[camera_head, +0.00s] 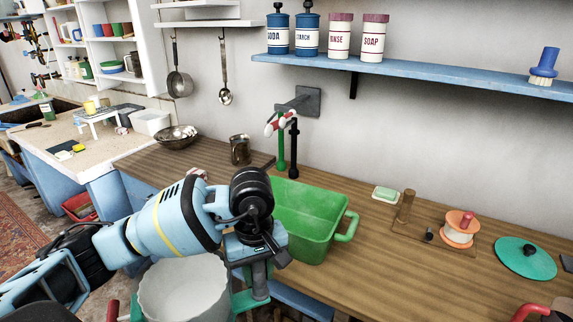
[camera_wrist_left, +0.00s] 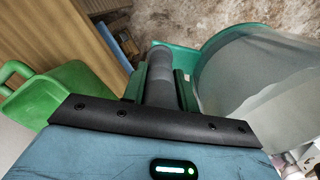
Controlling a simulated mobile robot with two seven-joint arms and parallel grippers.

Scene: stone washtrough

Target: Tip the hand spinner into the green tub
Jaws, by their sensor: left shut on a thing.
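The hand spinner (camera_head: 183,290) is a pale, wide drum with teal parts at its side, low in the head view. It also shows in the left wrist view (camera_wrist_left: 255,85). My left gripper (camera_head: 258,285) is shut on its grey handle (camera_wrist_left: 160,75). The spinner hangs in front of the counter, left of and nearer than the green tub, with its mouth facing roughly upward. Its inside looks pale, and I cannot make out any contents. The green tub (camera_head: 310,215) stands on the wooden counter behind my gripper, partly hidden by my arm. My right gripper is not visible.
Green and black taps (camera_head: 287,145) rise behind the tub. A soap dish (camera_head: 385,194), a wooden board with a spool (camera_head: 460,230) and a teal lid (camera_head: 525,257) lie to the right. A metal mug (camera_head: 240,150) and bowl (camera_head: 176,137) stand at the left.

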